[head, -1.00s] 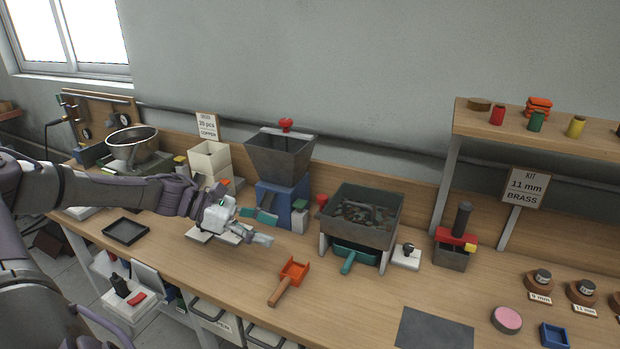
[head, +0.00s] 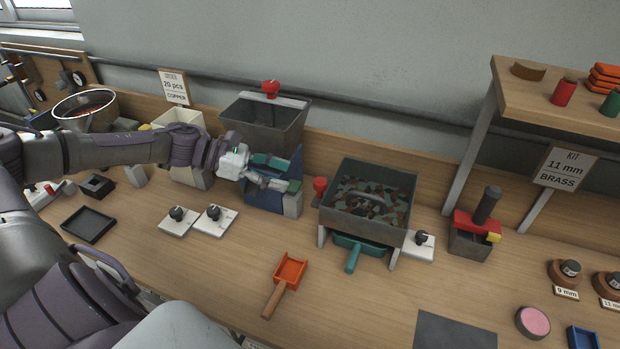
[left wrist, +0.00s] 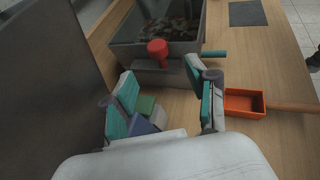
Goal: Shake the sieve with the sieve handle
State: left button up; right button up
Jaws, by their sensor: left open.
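The sieve (head: 330,214) is a dark grey box on light legs, with many green and brown pieces inside. A red knob (head: 320,184), which looks like the sieve handle, stands at its left side. The knob also shows in the left wrist view (left wrist: 158,50), just beyond the fingers in front of the sieve box (left wrist: 128,53). My left gripper (head: 283,175) is open and empty, with teal pads, left of the knob and apart from it. It overlaps the blue hopper stand in the picture. My right gripper is not in view.
A grey hopper (head: 262,123) on a blue stand is close by my left gripper. A teal-handled drawer (head: 352,259) sits under the sieve. An orange scoop (head: 290,272) lies in front. Switch plates (head: 214,219) stand at left. The bench front is mostly clear.

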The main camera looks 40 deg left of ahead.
aim_at(323, 185)
pick_arm(q)
jog(key=p+x, duration=0.2)
jog(key=x, duration=0.5)
jog(key=shift+w, duration=0.25)
jog(key=shift+d+f, duration=0.1)
jog(key=shift+f, duration=0.05)
grip_shut()
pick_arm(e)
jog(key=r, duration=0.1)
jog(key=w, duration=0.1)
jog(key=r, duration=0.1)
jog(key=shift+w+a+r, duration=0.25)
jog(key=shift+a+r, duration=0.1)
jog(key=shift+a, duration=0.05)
